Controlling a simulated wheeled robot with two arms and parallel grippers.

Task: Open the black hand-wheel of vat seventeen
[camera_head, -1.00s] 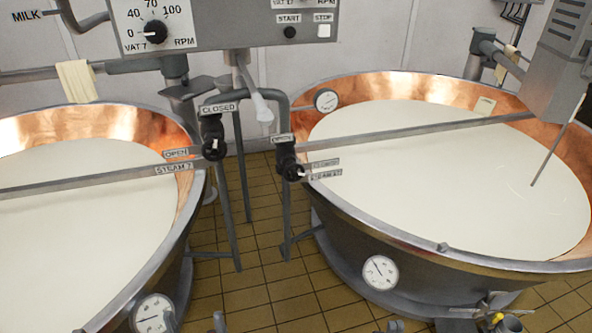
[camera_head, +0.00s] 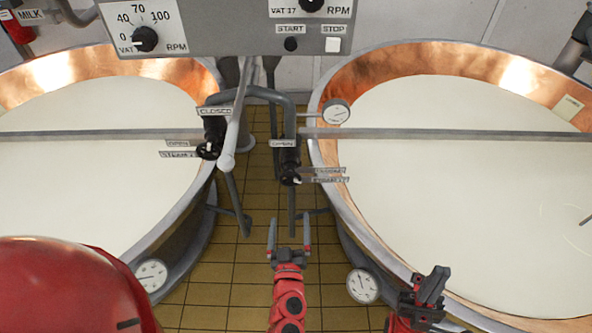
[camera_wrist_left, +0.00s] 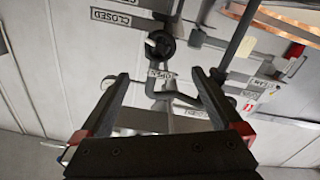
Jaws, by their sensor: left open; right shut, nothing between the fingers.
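The black hand-wheel (camera_head: 290,176) on the right-hand steam pipe sits beside the right vat (camera_head: 330,185), under an OPEN label (camera_head: 283,143). Small labels to its right seem to read closed and steam 17. My left gripper (camera_head: 289,222) is open and empty, below this wheel in the head view and apart from it. In the left wrist view, its spread fingers (camera_wrist_left: 160,78) point toward a black wheel (camera_wrist_left: 160,44); I cannot tell which vat's it is. My right gripper (camera_head: 432,284) is shut and empty, in front of the right vat's rim.
A similar black wheel (camera_head: 208,150) marked steam 7 stands at the left vat (camera_head: 190,215). A pale lever (camera_head: 229,150) hangs between the vats. The grey control panel (camera_head: 215,30) is above. Tiled floor (camera_head: 232,275) shows between the vats.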

